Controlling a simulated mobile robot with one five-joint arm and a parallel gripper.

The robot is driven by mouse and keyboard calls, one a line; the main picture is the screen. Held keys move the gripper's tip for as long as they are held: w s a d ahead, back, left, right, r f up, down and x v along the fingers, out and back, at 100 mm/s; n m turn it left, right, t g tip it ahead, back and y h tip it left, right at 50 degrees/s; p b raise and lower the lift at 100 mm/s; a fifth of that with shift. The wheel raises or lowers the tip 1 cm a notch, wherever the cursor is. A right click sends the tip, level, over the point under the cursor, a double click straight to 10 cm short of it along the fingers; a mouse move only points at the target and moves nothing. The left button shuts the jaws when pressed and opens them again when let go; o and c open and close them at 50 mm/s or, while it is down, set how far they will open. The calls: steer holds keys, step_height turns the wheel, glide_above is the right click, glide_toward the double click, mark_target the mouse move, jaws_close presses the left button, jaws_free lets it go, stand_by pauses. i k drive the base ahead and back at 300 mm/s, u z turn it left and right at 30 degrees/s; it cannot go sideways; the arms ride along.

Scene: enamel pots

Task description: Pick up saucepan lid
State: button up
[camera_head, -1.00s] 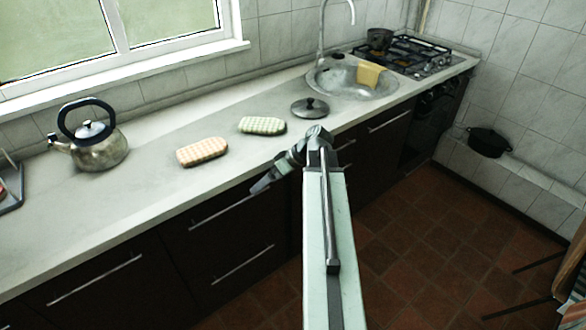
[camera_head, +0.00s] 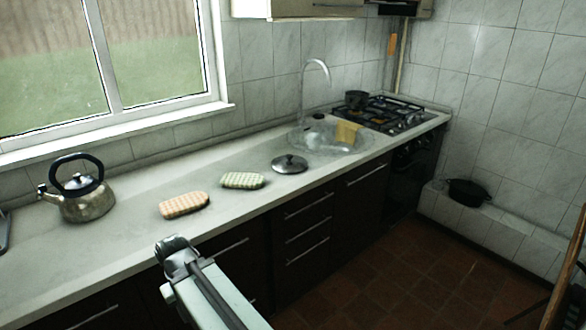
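The saucepan lid (camera_head: 290,163) is round and dark metal with a small knob on top. It lies on the grey worktop (camera_head: 120,242) near the front edge, just left of the sink. My arm reaches up from the bottom of the picture, and its upper end shows in front of the drawers, left of the lid and well apart from it. My gripper's fingers cannot be made out there, and nothing is seen held.
A kettle (camera_head: 82,192) stands further left.

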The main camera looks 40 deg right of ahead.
mark_target(288, 163)
steer(key=z, duration=2.95)
steer(key=k, duration=1.15)
steer(key=u, duration=1.45)
steer(key=i, duration=1)
steer(key=z, duration=0.1)
